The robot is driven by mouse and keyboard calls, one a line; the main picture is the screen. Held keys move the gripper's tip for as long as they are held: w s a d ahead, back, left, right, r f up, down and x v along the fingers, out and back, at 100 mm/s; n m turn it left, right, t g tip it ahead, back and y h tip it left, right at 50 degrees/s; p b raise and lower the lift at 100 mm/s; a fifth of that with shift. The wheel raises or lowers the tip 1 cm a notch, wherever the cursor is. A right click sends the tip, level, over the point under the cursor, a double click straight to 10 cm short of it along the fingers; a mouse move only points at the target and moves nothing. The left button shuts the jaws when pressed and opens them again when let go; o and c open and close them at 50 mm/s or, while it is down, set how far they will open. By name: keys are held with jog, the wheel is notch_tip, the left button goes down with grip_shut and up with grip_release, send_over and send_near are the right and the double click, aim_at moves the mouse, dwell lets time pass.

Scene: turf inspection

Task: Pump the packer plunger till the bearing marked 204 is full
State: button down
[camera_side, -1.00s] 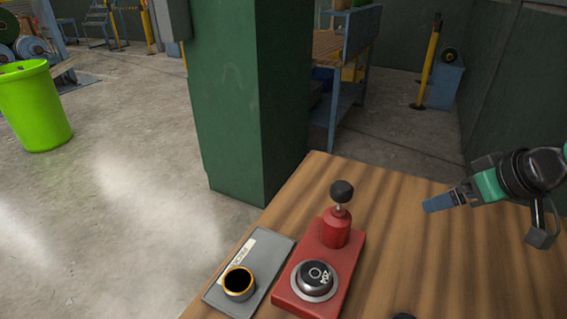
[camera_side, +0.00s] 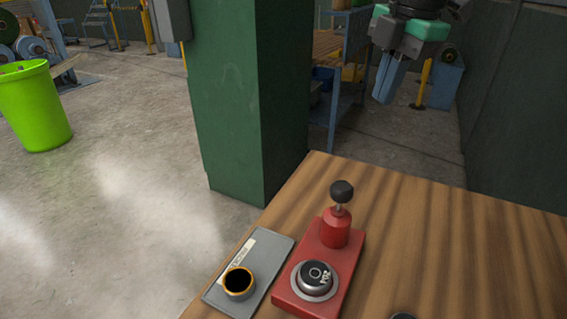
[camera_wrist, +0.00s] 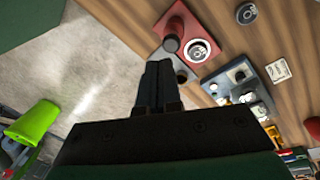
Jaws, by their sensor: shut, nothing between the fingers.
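The red packer (camera_side: 348,258) stands on the wooden table. Its plunger has a black knob (camera_side: 342,191) on a short rod, raised above the red cylinder. A dark round bearing (camera_side: 315,279) with a silver rim sits on the packer's front; its small marking looks like 204. In the wrist view, the plunger knob (camera_wrist: 171,44) and the bearing (camera_wrist: 199,50) show just beyond the fingers. My gripper (camera_side: 383,98) is shut and empty, high above and behind the packer in the side view. Its closed fingers also show in the wrist view (camera_wrist: 157,68).
A grey plate (camera_side: 262,252) with a label and a gold-rimmed dark cup (camera_side: 239,283) lies left of the packer. In the wrist view, another round piece (camera_wrist: 246,13), a white card (camera_wrist: 278,70) and a box of parts lie nearby. A green pillar (camera_side: 232,100) stands behind.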

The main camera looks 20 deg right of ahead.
aim_at(343, 186)
jog(key=a+n, duration=0.1)
jog(key=n, duration=0.1)
jog(key=a+r+n+g, duration=0.1)
jog(key=n, duration=0.1)
jog(key=a+n, duration=0.2)
jog(key=n, duration=0.1)
jog(key=shift+w+r+g, duration=0.15)
jog(key=shift+r+g, duration=0.1)
jog(key=shift+g, duration=0.15)
notch_tip(343, 186, down, 14)
jog(key=shift+f, duration=0.1)
dwell(0.5)
jog(key=shift+f, duration=1.05)
notch_tip(343, 186, up, 14)
